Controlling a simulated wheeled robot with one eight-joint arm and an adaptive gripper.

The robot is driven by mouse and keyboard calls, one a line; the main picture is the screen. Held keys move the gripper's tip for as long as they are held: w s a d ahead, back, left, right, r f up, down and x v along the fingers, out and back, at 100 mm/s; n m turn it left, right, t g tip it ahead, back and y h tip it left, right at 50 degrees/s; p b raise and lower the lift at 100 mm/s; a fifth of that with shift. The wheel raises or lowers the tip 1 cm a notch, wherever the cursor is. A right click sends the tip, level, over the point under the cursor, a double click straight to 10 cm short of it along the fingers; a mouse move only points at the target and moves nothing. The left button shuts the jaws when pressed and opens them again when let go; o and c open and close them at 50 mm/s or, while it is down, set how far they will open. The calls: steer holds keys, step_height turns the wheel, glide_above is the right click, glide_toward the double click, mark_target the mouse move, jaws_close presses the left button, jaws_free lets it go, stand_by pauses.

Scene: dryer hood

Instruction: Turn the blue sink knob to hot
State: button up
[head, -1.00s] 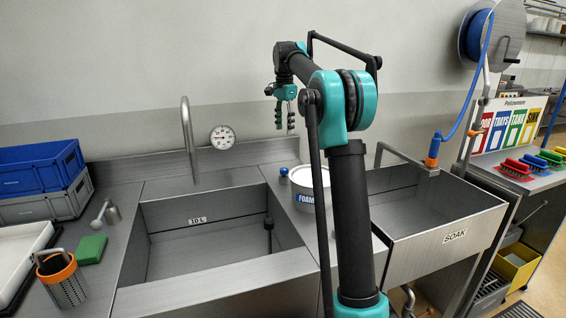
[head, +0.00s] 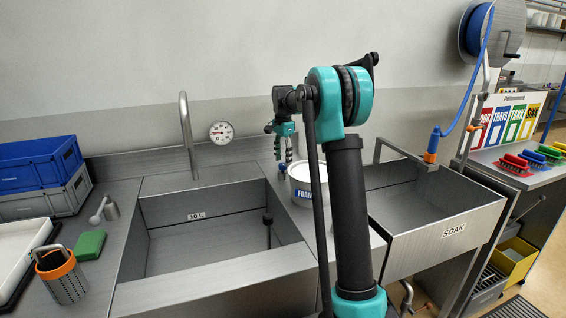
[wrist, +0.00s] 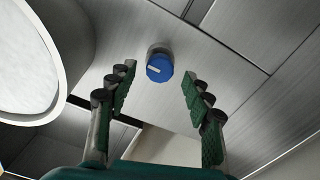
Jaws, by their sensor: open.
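The blue sink knob (wrist: 159,68) sits on the steel counter between the sink and the white FOAM tub. In the wrist view its round top faces me and carries a short white mark towards its left side. My gripper (wrist: 158,76) is open, with one finger on each side of the knob in the picture and no visible contact. In the head view my gripper (head: 283,157) hangs fingers-down above the counter beside the tub, and the knob is mostly hidden there.
The white FOAM tub (head: 304,186) stands close to the right of my gripper; its rim (wrist: 62,70) fills the left of the wrist view. The sink basin (head: 205,245) lies to the left, and the SOAK basin (head: 445,238) to the right. A tall spout (head: 187,135) rises behind the sink.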

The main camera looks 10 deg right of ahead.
steer(key=shift+f, duration=0.9)
steer(key=c, duration=1.2)
